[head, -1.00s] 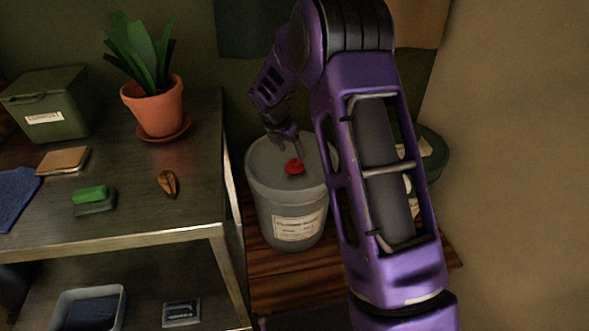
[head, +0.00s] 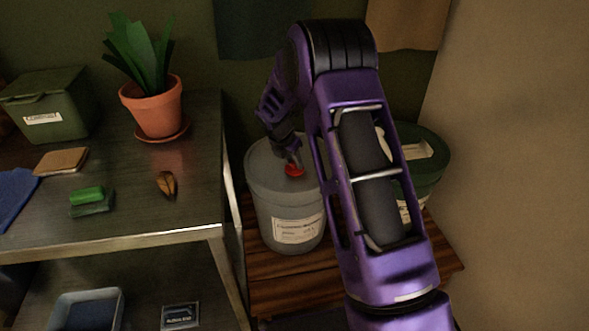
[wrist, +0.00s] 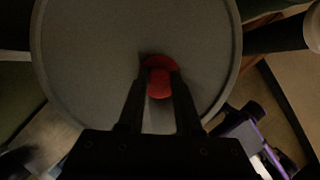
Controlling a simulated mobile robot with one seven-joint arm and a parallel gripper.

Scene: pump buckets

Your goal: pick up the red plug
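The red plug (head: 293,171) sits on the lid of the grey bucket (head: 291,231). In the wrist view the plug (wrist: 158,80) is a round red disc with a raised middle part. My gripper (head: 291,163) is directly above the plug, pointing down at it. In the wrist view its two dark fingers (wrist: 158,82) reach either side of the plug's raised part, with a gap between them. I cannot tell whether the fingers touch it. The lid (wrist: 90,50) fills much of the wrist view.
A dark green bucket (head: 432,160) stands to the right, partly behind my arm. Both buckets stand on a wooden platform (head: 280,285). At left a metal table (head: 130,215) holds a potted plant (head: 153,105), a green box (head: 48,105), a sponge and a brown object.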

